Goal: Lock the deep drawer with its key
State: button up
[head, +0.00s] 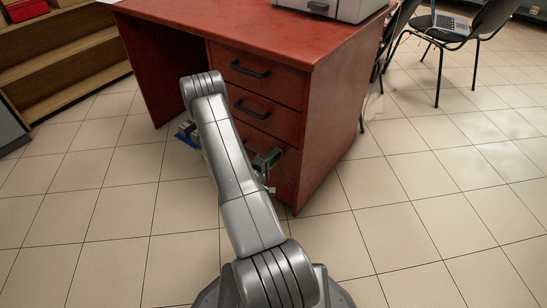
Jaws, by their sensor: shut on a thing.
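The red wooden desk has a column of drawers with black handles. The top drawer (250,72) and the middle drawer (272,113) look closed. The deep drawer (286,178) is the lowest, and my arm covers much of its front. My gripper (268,160) shows only partly, beside my forearm and close in front of the deep drawer's upper part. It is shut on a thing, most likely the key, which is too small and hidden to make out. The lock cannot be made out either, nor whether the key touches it.
A grey box-shaped device (335,8) stands on the desk top (225,28). A blue object (186,131) shows on the left behind my arm. Wooden shelves (65,55) stand at left, black chairs (480,25) at right.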

dwell(0.5)
jog(key=o, duration=1)
jog(key=p+v, duration=0.3)
jog(key=v, duration=1)
jog(key=shift+s+a, duration=0.25)
jog(key=shift+s, duration=0.1)
jog(key=b+x, duration=0.3)
jog(key=x, duration=1.1)
